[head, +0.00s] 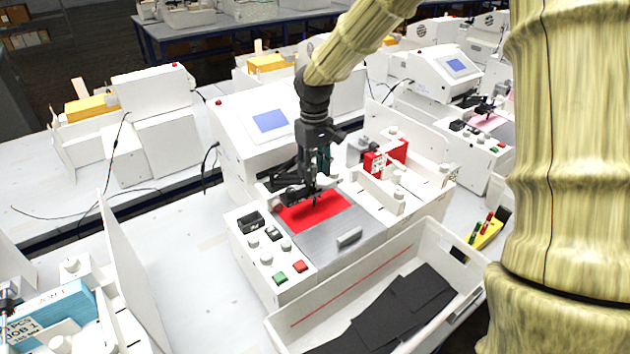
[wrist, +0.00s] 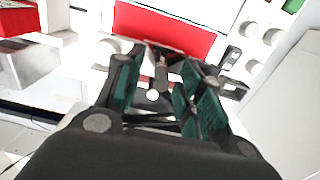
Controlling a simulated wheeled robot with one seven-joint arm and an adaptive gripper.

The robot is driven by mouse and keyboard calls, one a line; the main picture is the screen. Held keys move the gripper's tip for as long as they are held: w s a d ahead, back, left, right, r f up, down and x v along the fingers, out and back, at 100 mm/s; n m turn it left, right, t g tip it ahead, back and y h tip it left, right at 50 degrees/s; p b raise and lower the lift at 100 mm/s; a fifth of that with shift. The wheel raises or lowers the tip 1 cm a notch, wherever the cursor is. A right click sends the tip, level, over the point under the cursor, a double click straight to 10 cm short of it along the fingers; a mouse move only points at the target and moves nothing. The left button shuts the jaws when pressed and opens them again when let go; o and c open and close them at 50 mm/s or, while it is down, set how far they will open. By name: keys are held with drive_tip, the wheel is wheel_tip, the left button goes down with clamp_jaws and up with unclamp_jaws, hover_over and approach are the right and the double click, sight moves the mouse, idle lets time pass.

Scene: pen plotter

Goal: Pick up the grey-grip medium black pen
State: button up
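My gripper (head: 314,188) points down over the red sheet on the plotter bed in the head view. In the wrist view its two dark green-padded fingers (wrist: 163,62) stand apart. A small greyish upright piece with a pale round end (wrist: 158,75) shows between them, with gaps visible at its sides; it may be the pen, but I cannot tell for sure. In the head view the black carriage parts (head: 290,192) and my fingers overlap, so no grey-grip pen can be made out there.
The white plotter (head: 250,170) has a blue screen, knobs and a red sheet (head: 325,212). A white tray with black sheets (head: 390,310) lies in front. A yellow holder (head: 488,234) with red and green items stands at right. Other plotters stand close behind.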

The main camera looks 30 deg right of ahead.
drive_tip(key=shift+f, duration=0.25)
clamp_jaws()
